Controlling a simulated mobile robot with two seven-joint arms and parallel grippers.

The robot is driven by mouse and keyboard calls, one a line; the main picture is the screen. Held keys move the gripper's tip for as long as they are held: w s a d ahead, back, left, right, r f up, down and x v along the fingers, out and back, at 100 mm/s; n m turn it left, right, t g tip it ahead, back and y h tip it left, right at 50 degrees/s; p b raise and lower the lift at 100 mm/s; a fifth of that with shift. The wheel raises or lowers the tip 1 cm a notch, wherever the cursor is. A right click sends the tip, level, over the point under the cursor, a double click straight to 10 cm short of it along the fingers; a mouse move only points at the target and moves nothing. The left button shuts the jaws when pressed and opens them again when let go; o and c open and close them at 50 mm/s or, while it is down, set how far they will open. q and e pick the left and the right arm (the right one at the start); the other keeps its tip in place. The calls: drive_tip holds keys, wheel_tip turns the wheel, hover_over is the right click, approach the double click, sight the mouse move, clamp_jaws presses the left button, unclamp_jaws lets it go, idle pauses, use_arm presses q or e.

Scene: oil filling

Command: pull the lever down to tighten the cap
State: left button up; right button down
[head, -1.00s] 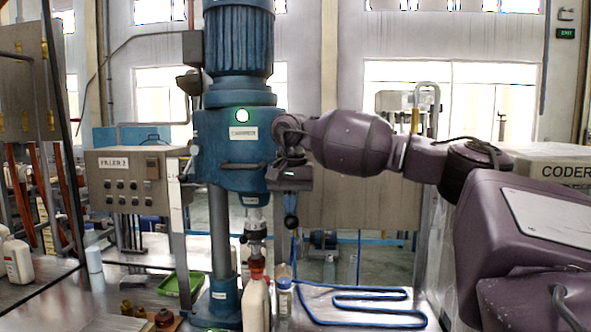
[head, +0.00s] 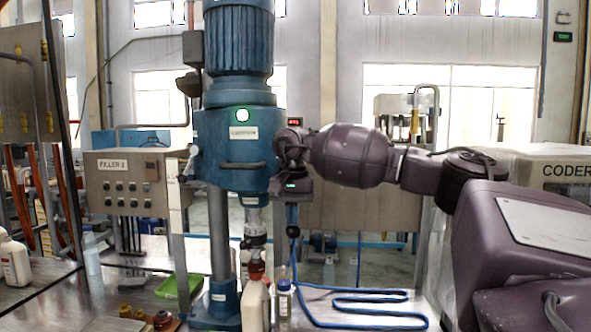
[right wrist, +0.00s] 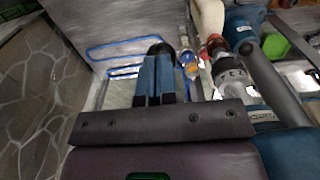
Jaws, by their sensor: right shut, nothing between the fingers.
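The blue capping machine (head: 238,140) stands at centre in the head view. Its chuck (head: 255,228) points down over the red cap (head: 256,266) of a cream bottle (head: 255,305); the chuck also shows in the right wrist view (right wrist: 232,76). My right gripper (head: 291,220) points down beside the machine's right side, shut and empty. My left gripper is not in view.
A small clear bottle (head: 284,303) stands right of the cream bottle. A blue hose (head: 365,310) lies on the bench. A green tray (head: 179,286) and brass parts (head: 162,319) are left of the machine's column. A control box (head: 127,182) stands at left.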

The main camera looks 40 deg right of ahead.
drive_tip(key=shift+w+d+f, duration=0.2)
drive_tip(key=shift+d+f, duration=0.1)
drive_tip(key=shift+f, duration=0.3)
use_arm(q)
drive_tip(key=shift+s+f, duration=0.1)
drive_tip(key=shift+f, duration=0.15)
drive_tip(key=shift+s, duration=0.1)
use_arm(e)
drive_tip(key=shift+w+d+f, duration=0.2)
drive_tip(key=shift+d+f, duration=0.05)
drive_tip(key=shift+f, duration=0.05)
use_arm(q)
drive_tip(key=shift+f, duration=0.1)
use_arm(e)
drive_tip(key=shift+r, duration=0.1)
idle(0.9)
drive_tip(key=shift+r, duration=0.1)
